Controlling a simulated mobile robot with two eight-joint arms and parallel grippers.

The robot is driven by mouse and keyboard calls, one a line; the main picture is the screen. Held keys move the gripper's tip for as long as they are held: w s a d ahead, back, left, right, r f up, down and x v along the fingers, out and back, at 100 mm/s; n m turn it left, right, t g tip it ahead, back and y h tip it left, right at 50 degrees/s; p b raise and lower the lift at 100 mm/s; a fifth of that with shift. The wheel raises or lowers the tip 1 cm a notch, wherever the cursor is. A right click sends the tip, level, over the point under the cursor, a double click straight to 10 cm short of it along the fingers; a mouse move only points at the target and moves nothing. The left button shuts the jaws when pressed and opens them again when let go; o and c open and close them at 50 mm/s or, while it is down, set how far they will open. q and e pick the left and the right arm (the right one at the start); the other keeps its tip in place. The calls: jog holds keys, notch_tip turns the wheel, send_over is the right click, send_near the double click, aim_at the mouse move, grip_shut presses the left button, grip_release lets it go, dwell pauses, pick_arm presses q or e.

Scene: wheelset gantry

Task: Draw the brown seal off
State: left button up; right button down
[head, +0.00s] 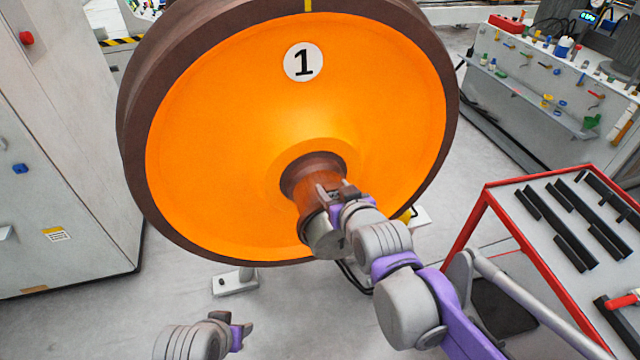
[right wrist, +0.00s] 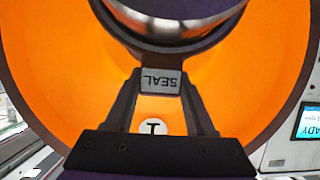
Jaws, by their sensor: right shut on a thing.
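The orange wheel (head: 220,120) with a dark brown rim and a white "1" disc stands upright, filling the middle of the head view. A brown sleeve-like part (head: 306,205) sits at its hub. My right gripper (head: 337,190) is at that hub. In the right wrist view, its two fingers (right wrist: 160,88) are shut on a grey tab marked SEAL (right wrist: 161,77), seen upside down, below a dark ring around a shiny metal end (right wrist: 170,28). How far the seal sits on the hub is hidden. My left gripper (head: 238,330) is low in the head view, away from the wheel; its opening is unclear.
A red-framed cart (head: 485,200) with black bars stands at the right. A grey cabinet (head: 60,150) stands at the left. A workbench with tools (head: 540,90) is at the back right. A small floor bracket (head: 235,282) lies below the wheel. The floor at lower left is clear.

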pick_arm(q)
jog(key=shift+w+r+p, duration=0.2)
jog(key=shift+r+p, duration=0.1)
jog(key=shift+r, duration=0.2)
jog(key=shift+w+r+p, duration=0.15)
jog(key=shift+r+p, duration=0.15)
jog(key=shift+r, duration=0.15)
pick_arm(e)
jog(key=shift+s+d, duration=0.25)
jog(key=shift+s, duration=0.45)
jog(key=shift+s+d, duration=0.25)
jog(key=shift+s, duration=0.5)
jog(key=shift+s+d, duration=0.25)
jog(key=shift+s, duration=0.45)
pick_arm(q)
jog(key=r+p, duration=0.1)
jog(key=w+r, duration=0.1)
jog(key=shift+w+r+p, duration=0.15)
jog(key=shift+r+p, duration=0.15)
jog(key=shift+p, duration=0.05)
pick_arm(e)
jog(key=s, duration=0.2)
jog(key=s+d, duration=0.1)
jog(key=s, duration=0.1)
jog(key=shift+s+d, duration=0.1)
jog(key=shift+d, duration=0.05)
